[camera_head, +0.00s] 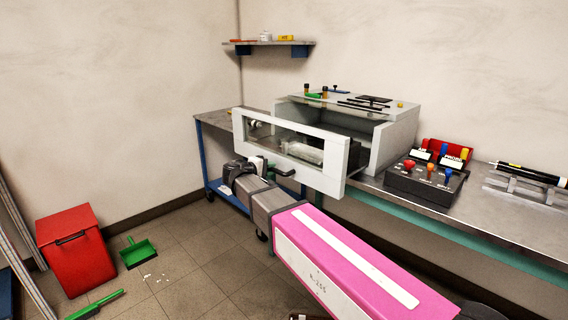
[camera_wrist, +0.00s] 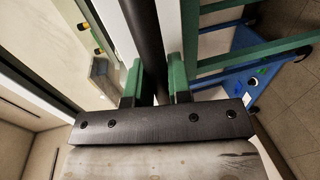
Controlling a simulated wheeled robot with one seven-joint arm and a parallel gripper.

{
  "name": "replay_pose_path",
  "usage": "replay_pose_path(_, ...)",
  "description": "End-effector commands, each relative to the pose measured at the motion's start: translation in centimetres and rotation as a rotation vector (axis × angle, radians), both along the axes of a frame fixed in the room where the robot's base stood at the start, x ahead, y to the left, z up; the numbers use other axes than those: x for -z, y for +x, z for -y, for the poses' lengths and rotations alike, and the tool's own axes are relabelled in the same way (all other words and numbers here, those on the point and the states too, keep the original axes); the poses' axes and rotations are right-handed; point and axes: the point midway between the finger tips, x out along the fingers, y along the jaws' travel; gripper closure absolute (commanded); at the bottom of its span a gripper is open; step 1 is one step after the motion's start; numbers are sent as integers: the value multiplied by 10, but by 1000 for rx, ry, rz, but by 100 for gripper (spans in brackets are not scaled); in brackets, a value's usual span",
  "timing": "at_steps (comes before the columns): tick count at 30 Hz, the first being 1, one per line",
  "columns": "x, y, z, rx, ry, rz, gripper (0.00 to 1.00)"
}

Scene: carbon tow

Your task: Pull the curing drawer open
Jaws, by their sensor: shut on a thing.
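The curing drawer (camera_head: 325,183) has a light grey front frame with a clear window and stands out from its grey cabinet (camera_head: 398,143) on the bench. A pale block-like thing (camera_head: 303,152) shows through the window inside it. My gripper (camera_head: 262,168) is at the drawer front, seen from the side in the head view. In the wrist view the green fingers of my gripper (camera_wrist: 158,85) are shut on a dark bar, the drawer handle (camera_wrist: 143,30), one finger on each side. The fingertips are partly hidden in the head view.
A control box (camera_head: 425,180) with coloured levers stands right of the cabinet on the bench (camera_head: 480,205). A blue-framed cart (camera_head: 228,190) stands below left of the drawer. A red bin (camera_head: 75,250) and green dustpan (camera_head: 138,254) are on the floor at left.

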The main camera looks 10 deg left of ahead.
Motion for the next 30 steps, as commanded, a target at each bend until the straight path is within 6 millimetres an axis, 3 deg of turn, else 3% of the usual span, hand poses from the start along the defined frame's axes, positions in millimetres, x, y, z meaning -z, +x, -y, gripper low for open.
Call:
replay_pose_path(6,0,-47,-36,-2,1,-2,100)
replay_pose_path(15,1,-89,-69,-1,1,-1,100)
replay_pose_path(21,1,-102,-79,0,1,-2,100)
replay_pose_path(30,1,-105,-82,1,1,-2,100)
